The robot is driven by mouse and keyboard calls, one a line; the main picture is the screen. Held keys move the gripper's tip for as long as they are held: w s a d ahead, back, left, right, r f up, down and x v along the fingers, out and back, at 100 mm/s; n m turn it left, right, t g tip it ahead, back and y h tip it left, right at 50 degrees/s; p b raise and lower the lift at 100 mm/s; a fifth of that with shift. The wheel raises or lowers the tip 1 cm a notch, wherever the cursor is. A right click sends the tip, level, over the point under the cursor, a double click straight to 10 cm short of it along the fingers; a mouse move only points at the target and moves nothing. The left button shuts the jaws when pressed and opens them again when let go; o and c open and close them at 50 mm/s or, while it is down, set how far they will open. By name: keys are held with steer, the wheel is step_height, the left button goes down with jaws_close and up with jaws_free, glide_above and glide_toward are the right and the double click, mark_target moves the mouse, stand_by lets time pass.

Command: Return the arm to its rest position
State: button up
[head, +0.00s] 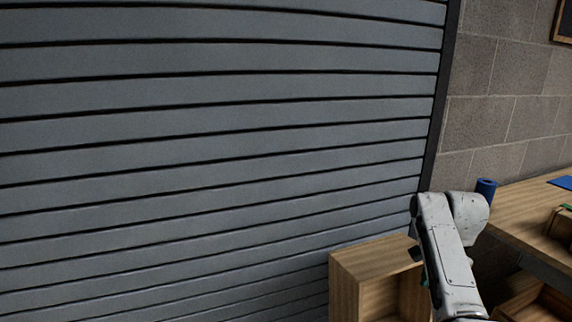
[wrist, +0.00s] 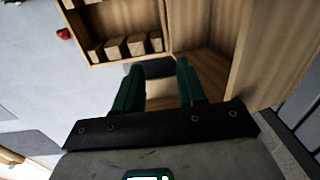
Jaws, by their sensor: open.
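My arm (head: 447,250) rises at the lower right of the head view, bent at its elbow, in front of a wooden cabinet. My gripper (wrist: 159,76) shows in the wrist view with its two dark green fingers apart. I see nothing held between them. Beyond the fingertips is the inside of an open wooden unit (wrist: 205,70). I cannot tell whether the fingers touch it. In the head view the gripper is mostly hidden behind the arm.
The wooden cabinet (head: 345,290) stands close beside my arm. A wooden bench (head: 520,205) with a blue cylinder (head: 486,188) is at the right. A grey slatted shutter (head: 210,140) fills the left. Several wooden blocks (wrist: 115,48) sit in a compartment. A small red thing (wrist: 64,33) lies on the floor.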

steer(key=s+a+f+n, duration=0.3)
steer(key=s+f+n, duration=0.3)
steer(key=s+f, duration=1.25)
steer(key=s+a+n, duration=0.2)
steer(key=s+n, duration=0.1)
steer(key=s, duration=1)
steer(key=s+a+n, duration=0.2)
steer(key=s+n, duration=0.2)
steer(key=s, duration=0.9)
steer(key=shift+s+a+r, duration=0.2)
steer(key=shift+s+a, duration=0.05)
steer(key=shift+s, duration=0.05)
